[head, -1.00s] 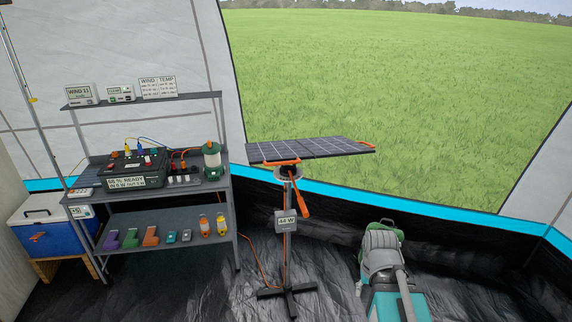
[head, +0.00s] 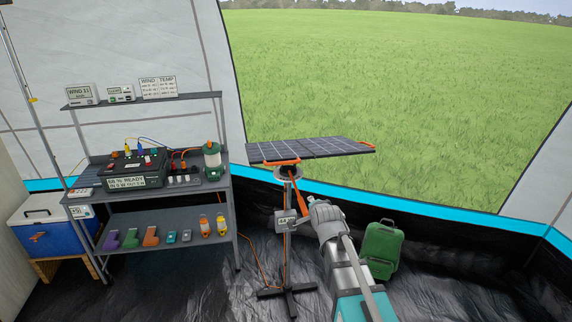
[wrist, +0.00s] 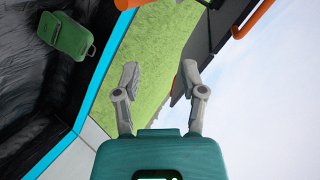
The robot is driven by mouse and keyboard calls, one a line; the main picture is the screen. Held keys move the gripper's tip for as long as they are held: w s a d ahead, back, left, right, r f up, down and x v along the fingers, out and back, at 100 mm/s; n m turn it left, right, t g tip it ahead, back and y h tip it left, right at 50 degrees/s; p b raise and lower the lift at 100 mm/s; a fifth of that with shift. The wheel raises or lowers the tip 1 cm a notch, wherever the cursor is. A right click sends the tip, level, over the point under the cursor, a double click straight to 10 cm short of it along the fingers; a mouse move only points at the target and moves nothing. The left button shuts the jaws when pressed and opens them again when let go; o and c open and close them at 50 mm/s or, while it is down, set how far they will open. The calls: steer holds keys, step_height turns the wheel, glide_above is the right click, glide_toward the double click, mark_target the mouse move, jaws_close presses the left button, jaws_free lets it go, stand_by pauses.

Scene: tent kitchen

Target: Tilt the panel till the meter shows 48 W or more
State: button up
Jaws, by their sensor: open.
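The dark solar panel (head: 320,149) sits nearly flat on a stand, with orange trim along its edges. An orange handle (head: 302,198) hangs below it beside the post. My gripper (wrist: 160,75) is open and empty in the wrist view. The panel's dark underside (wrist: 203,45) and an orange bar (wrist: 252,18) show at upper right there, apart from the fingers. In the head view my wrist is just right of the handle and hides the fingers.
A green case (head: 382,248) stands on the black floor right of the stand. A blue cooler (head: 45,228) is at far left. An orange cable (head: 258,262) runs along the floor.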

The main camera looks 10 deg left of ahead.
mark_target(285, 163)
steer(key=w+a+r+m+t+y, duration=0.2)
steer(key=w+a+r+m+t, duration=0.1)
steer(key=a+r, duration=0.4)
steer(key=shift+w+a+m+t+y, duration=0.3)
steer(key=shift+w+m+t, duration=0.1)
steer(key=shift+m+t, duration=0.1)
steer(key=b+x, duration=0.1)
steer(key=x, duration=1.3)
steer(key=shift+d, duration=0.15)
jaws_close()
